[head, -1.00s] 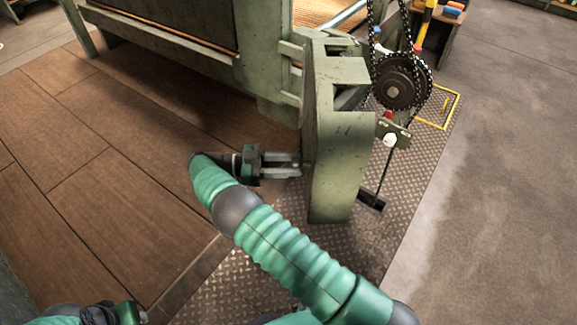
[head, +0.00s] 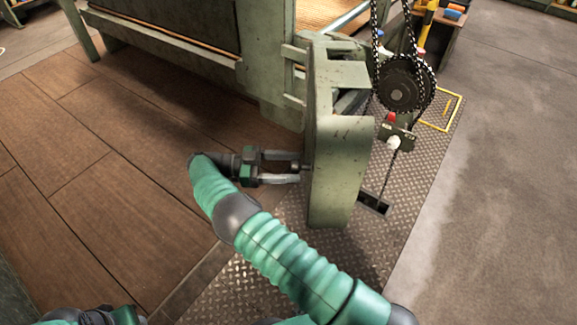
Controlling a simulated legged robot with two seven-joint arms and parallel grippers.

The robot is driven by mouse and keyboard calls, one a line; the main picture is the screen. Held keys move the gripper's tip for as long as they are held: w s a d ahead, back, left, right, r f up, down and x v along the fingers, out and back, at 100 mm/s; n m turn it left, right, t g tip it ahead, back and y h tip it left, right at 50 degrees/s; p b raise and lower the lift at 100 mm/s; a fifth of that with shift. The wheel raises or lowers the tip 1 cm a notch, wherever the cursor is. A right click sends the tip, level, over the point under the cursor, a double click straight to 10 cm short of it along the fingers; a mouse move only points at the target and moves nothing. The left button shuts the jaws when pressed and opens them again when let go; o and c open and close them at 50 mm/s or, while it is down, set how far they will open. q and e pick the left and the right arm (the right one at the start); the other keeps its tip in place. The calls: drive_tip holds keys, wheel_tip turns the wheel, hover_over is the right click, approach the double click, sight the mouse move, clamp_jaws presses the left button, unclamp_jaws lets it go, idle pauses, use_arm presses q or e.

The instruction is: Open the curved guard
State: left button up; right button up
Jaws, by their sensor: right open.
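The curved guard (head: 339,165) is a worn green metal cover standing upright at the end of the green machine frame, left of the chain and sprocket. My right gripper (head: 302,167) points right at the guard's left side. Its two grey fingers are spread apart, with the tips at or very near the guard's edge. Whether they touch it, and whether a handle lies between them, I cannot tell. Part of what looks like my left gripper's body (head: 122,316) shows at the bottom left edge; its fingers are hidden.
A black sprocket (head: 405,84) with a hanging chain and a rod with a white knob (head: 394,143) stand right of the guard. Diamond-plate floor (head: 419,150) lies beneath. Brown floor panels on the left and grey floor on the right are clear nearby.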

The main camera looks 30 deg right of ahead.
sight(314, 170)
drive_tip(key=s+a+r+p, duration=0.1)
drive_tip(key=p, duration=0.1)
drive_tip(key=s+a+r+p, duration=0.1)
drive_tip(key=s+r+p, duration=0.1)
drive_tip(key=p, duration=0.1)
drive_tip(key=s+r+p, duration=0.1)
drive_tip(key=r+p, duration=0.1)
drive_tip(key=shift+s+a+r, duration=0.2)
drive_tip(key=shift+s+a, duration=0.05)
drive_tip(key=shift+a, duration=0.15)
drive_tip(key=s+a+p, duration=0.5)
drive_tip(key=s, duration=0.4)
drive_tip(key=shift+s+a+f+p, duration=0.15)
drive_tip(key=shift+a+f+p, duration=0.1)
drive_tip(key=shift+p, duration=0.05)
